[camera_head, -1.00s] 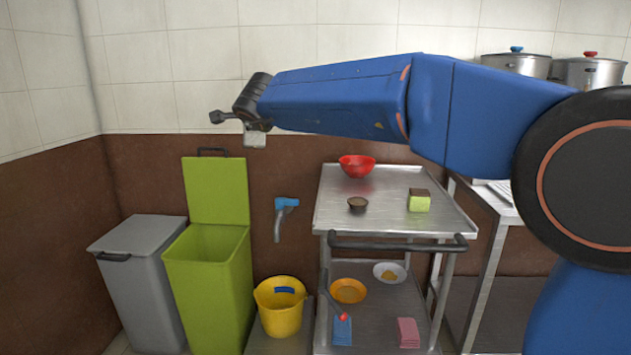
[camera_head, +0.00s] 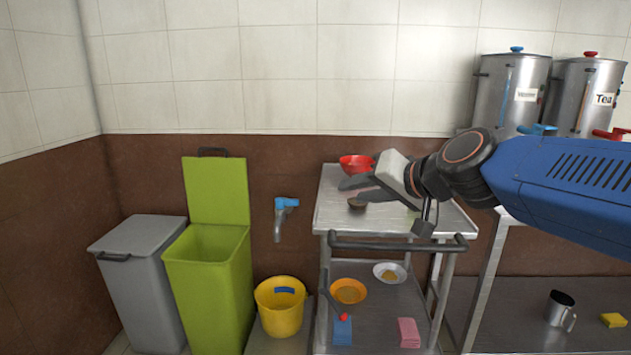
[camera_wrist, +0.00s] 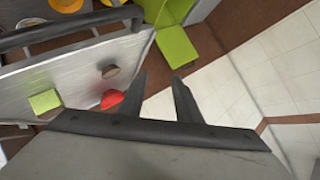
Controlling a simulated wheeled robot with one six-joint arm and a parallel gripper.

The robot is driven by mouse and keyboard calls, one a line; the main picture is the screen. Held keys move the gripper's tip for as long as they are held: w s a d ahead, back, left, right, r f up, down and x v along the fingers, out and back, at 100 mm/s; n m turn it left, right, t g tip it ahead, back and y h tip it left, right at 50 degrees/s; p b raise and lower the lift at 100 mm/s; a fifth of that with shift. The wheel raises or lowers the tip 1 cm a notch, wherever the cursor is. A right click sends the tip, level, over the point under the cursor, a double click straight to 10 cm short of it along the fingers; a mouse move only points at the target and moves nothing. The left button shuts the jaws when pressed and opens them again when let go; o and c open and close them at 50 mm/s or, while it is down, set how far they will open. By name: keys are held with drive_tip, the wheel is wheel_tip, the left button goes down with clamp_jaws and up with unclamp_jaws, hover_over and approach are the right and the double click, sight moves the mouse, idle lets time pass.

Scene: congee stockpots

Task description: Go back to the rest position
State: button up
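My gripper (camera_head: 350,190) is held above the steel cart's top shelf, pointing left in the head view. Its two dark fingers stand apart with nothing between them, which also shows in the wrist view (camera_wrist: 160,92).
A grey bin (camera_head: 137,280), an open green bin (camera_head: 205,290) and a yellow bucket (camera_head: 281,314) stand left. A blue-handled tap (camera_head: 285,205) is on the wall. Steel urns, one labelled Tea (camera_head: 590,85), stand right. A metal mug (camera_head: 560,309) is low right.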

drive_tip(key=s+d+f+n+g+h, duration=0.1)
drive_tip(key=s+d+f+g+h, duration=0.4)
drive_tip(key=s+d+f, duration=1.5)
drive_tip(key=s+f+h, duration=0.2)
drive_tip(key=s+f, duration=0.1)
drive_tip(key=shift+f+g, duration=0.2)
drive_tip(key=shift+g, duration=0.1)
